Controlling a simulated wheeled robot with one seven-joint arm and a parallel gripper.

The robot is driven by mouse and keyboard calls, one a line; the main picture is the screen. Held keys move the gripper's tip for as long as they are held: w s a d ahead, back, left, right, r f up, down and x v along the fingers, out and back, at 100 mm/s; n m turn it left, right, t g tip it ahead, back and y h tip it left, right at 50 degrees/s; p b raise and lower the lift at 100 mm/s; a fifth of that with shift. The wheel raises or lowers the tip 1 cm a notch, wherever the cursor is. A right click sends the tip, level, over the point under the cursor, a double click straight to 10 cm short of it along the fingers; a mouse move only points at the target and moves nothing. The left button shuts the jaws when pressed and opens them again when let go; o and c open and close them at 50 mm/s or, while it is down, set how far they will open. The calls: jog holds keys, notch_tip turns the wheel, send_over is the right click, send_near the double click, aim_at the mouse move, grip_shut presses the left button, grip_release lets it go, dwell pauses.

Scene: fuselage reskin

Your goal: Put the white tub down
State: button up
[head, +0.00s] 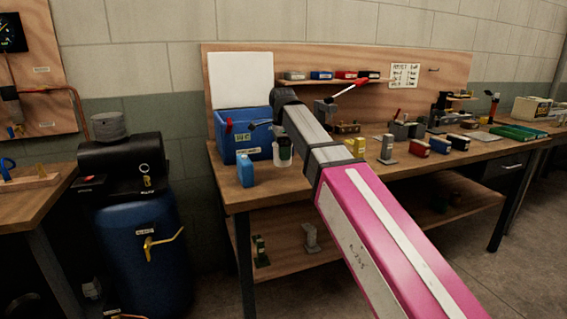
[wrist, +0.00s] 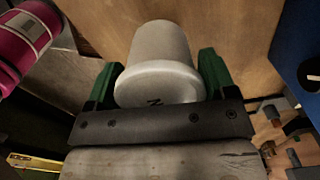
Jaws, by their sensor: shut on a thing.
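The white tub (wrist: 160,55) is round, with a wider rim or lid towards my wrist camera and a dark mark on it. My gripper (wrist: 158,78) is shut on it, with one green finger on each side. In the head view my gripper (head: 283,150) is small and dark, over the left part of the wooden workbench (head: 285,187), in front of the blue bin. The wooden surface shows behind the tub in the wrist view. I cannot tell whether the tub touches it.
The blue bin (head: 228,133) stands at the bench's back left, and a blue bottle (head: 246,172) near its front left. Yellow boxes (head: 355,147) and a grey stand (head: 387,150) are to the right. Bare bench shows along the front edge. A blue tank (head: 140,245) stands left.

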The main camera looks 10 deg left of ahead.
aim_at(284, 162)
jog(key=shift+w+d+f, duration=0.2)
jog(key=shift+w+f, duration=0.15)
jog(key=shift+w, duration=0.05)
jog(key=shift+f, duration=1.9)
jog(key=shift+f, duration=0.15)
jog(key=o, duration=1)
notch_tip(284, 162, up, 11)
jog(key=shift+r, duration=0.65)
